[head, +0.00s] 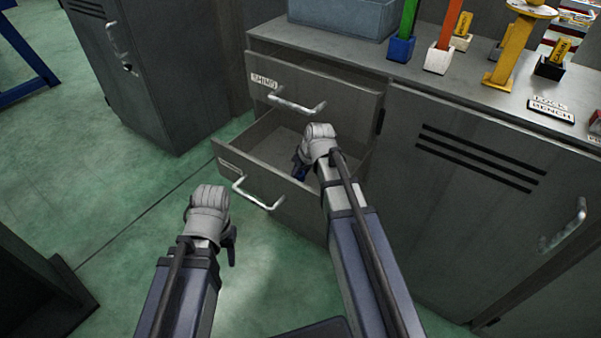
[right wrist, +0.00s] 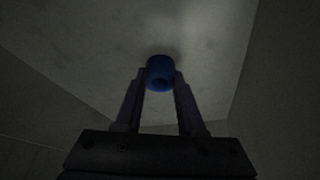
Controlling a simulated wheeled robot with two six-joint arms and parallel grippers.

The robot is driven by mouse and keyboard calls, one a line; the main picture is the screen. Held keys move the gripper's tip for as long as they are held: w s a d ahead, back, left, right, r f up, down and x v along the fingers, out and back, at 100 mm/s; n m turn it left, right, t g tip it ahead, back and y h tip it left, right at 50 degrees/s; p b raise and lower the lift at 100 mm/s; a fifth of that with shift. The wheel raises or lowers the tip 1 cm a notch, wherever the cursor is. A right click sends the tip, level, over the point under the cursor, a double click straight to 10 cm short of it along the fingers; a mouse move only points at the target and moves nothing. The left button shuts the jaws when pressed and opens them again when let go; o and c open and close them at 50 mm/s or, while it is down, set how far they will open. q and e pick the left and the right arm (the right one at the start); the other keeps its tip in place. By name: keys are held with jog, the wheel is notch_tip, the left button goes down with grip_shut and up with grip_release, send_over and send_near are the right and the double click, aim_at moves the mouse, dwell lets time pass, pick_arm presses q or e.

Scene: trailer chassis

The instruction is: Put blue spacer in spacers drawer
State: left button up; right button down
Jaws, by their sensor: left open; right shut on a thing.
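The blue spacer (right wrist: 160,73) is a short blue cylinder with a hole, held between the fingertips of my right gripper (right wrist: 160,84) in the right wrist view. In the head view my right gripper (head: 301,165) points down into the open lower drawer (head: 262,185), and the spacer is hard to make out there. The drawer floor and walls surround the spacer in the right wrist view; I cannot tell whether it touches the floor. The drawer's front label is unreadable. My left gripper (head: 230,245) is open, apart from the drawer, to its left over the floor.
A cabinet door (head: 480,190) is to the right. The bench top holds a grey bin (head: 345,15), colored posts in blocks and a yellow stand (head: 505,55). Green floor (head: 120,190) is clear at left.

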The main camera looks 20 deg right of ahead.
jog(key=c, duration=0.5)
grip_release()
jog(key=shift+p+v, duration=0.85)
jog(key=shift+p, duration=0.1)
jog(key=p+v, duration=0.9)
jog(key=v, duration=0.1)
jog(key=shift+s+r+p, duration=0.1)
jog(key=shift+r+p, duration=0.2)
jog(key=shift+p, duration=0.1)
